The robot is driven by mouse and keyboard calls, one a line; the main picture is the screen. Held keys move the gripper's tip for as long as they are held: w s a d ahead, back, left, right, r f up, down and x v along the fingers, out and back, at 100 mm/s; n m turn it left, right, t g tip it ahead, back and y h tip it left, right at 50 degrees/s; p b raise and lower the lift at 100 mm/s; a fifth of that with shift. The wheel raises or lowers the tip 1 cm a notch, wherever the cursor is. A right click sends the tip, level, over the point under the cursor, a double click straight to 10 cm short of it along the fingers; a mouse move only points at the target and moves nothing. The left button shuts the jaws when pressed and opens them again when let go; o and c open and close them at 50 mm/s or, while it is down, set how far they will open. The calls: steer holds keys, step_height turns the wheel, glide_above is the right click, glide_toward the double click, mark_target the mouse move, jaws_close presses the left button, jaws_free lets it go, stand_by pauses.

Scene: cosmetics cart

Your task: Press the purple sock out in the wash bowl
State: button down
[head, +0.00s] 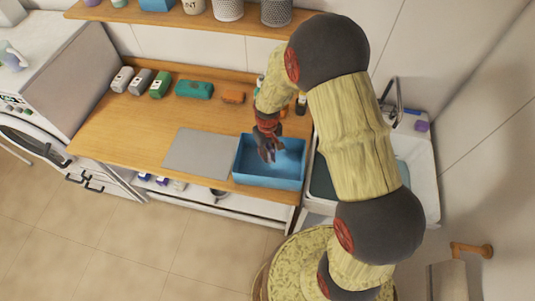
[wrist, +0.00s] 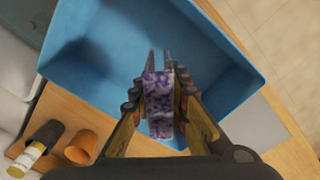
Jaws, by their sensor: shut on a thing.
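The purple-and-white mottled sock (wrist: 158,105) is between the fingers of my gripper (wrist: 160,86) in the wrist view. The gripper is shut on it. In the head view my gripper (head: 266,150) points down into the blue wash bowl (head: 268,181), near its back left part. The bowl is rectangular and sits on the wooden counter; its blue wall also shows in the wrist view (wrist: 100,125). The sock is hard to make out in the head view. I cannot tell whether it touches the bowl's floor, or whether there is water.
A grey mat (head: 197,153) lies left of the bowl. A sink (head: 425,160) with a tap (head: 391,95) is to the right. Several bottles and packs, including a green pack (head: 194,89), line the counter's back. An orange-brown cup (wrist: 81,147) stands behind the bowl.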

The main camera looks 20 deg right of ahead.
mark_target(267, 146)
steer(key=shift+r+p, duration=1.9)
steer(key=shift+r, duration=1.7)
